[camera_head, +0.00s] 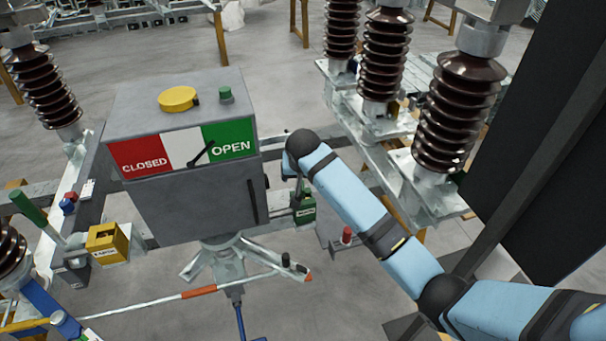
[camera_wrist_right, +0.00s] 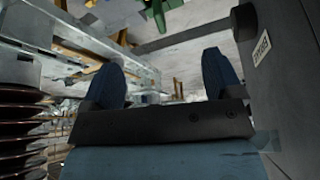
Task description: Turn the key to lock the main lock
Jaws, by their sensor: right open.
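A green lock box (camera_head: 305,210) with a small label is mounted low at the right side of the grey control cabinet (camera_head: 190,210). A yellow lock box (camera_head: 107,244) with a label sits at the cabinet's left. I cannot tell from the labels which is the main lock, and no key is clearly visible. My right gripper (camera_head: 289,172) is beside the cabinet's right wall, just above the green lock box, mostly hidden by my wrist. In the wrist view its two blue fingers (camera_wrist_right: 160,62) are apart with nothing between them. Green parts (camera_wrist_right: 160,10) show beyond them. My left gripper is out of view.
The cabinet front has a CLOSED/OPEN plate (camera_head: 185,148) with the pointer near OPEN. A yellow knob (camera_head: 178,99) and green button (camera_head: 225,95) are on top. Brown insulators (camera_head: 460,112) stand at right. A dark panel (camera_head: 555,150) rises at far right.

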